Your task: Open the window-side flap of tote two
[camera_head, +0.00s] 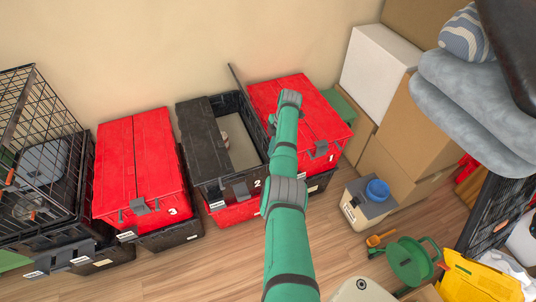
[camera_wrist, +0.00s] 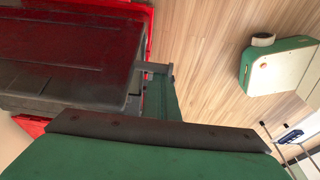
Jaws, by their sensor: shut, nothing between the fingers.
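Tote two (camera_head: 262,168) is the black tote with a white 2 on its front, stacked on a red tote. Its left flap (camera_head: 202,138) lies shut. Its right side is open to a pale inside (camera_head: 241,145), and a thin dark flap edge (camera_head: 238,86) stands up at the back. A grey latch (camera_head: 240,191) hangs at the front. My arm crosses right of tote two and hides my gripper in the head view. In the wrist view my gripper (camera_wrist: 156,70) seems shut and empty, close beside a dark tote surface (camera_wrist: 65,55); contact is unclear.
Red tote 1 (camera_head: 315,122) stands close on the right and red tote 3 (camera_head: 140,160) on the left, both lidded. A wire crate (camera_head: 35,130) is far left. Boxes (camera_head: 400,125) fill the back right. The wooden floor (camera_head: 205,265) in front is clear.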

